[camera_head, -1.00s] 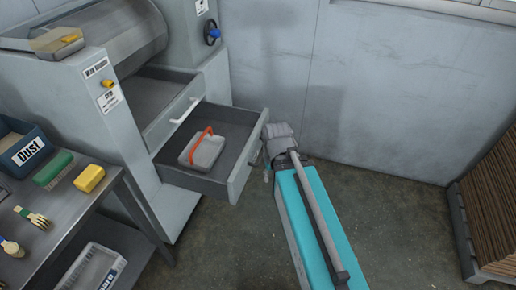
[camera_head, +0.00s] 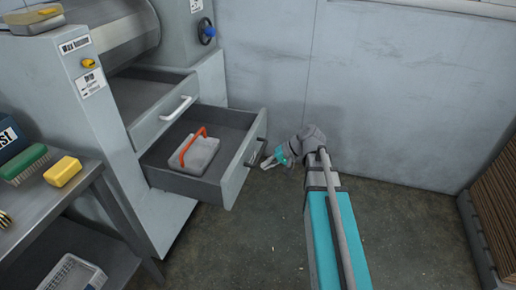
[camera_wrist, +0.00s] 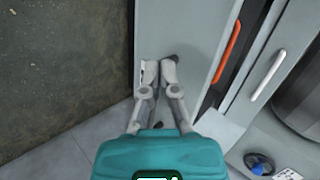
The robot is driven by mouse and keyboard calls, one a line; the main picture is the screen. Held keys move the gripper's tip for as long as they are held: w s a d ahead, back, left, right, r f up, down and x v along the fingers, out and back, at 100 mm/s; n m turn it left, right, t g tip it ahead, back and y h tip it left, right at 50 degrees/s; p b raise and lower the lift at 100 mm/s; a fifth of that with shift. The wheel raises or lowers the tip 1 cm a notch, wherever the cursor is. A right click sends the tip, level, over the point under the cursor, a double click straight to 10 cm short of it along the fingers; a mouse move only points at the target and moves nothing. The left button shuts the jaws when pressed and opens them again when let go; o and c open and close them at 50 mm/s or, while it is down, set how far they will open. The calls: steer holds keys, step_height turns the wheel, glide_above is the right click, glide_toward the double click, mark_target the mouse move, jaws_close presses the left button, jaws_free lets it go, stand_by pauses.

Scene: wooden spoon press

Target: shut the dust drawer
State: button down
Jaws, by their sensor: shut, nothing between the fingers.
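The pulled-out lower drawer (camera_head: 230,185) of the grey machine stands well open, with a dark handle (camera_head: 255,152) on its front. I cannot read a label on it, so I take it as the dust drawer. My gripper (camera_head: 267,163) is shut and empty, just right of the drawer front and close to its handle.
A grey tray with an orange handle (camera_head: 196,157) sits inside the drawer. Above is an upper drawer with a white handle (camera_head: 176,108). A metal table (camera_head: 50,205) with brushes and a yellow block (camera_head: 63,172) stands left. Stacked brown sheets (camera_head: 496,205) stand right. Floor right of the drawer is clear.

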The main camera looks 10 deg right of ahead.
mark_target(253, 136)
steer(key=w+d+m+t+y+b, duration=0.3)
steer(key=w+d+t+y+b, duration=0.3)
steer(key=d+b, duration=0.4)
steer(key=shift+w+d+r, duration=0.3)
steer(key=shift+w+d, duration=0.6)
steer(key=shift+d, duration=0.35)
steer(key=x, duration=1.4)
steer(key=shift+r, duration=0.35)
steer(key=shift+w, duration=0.2)
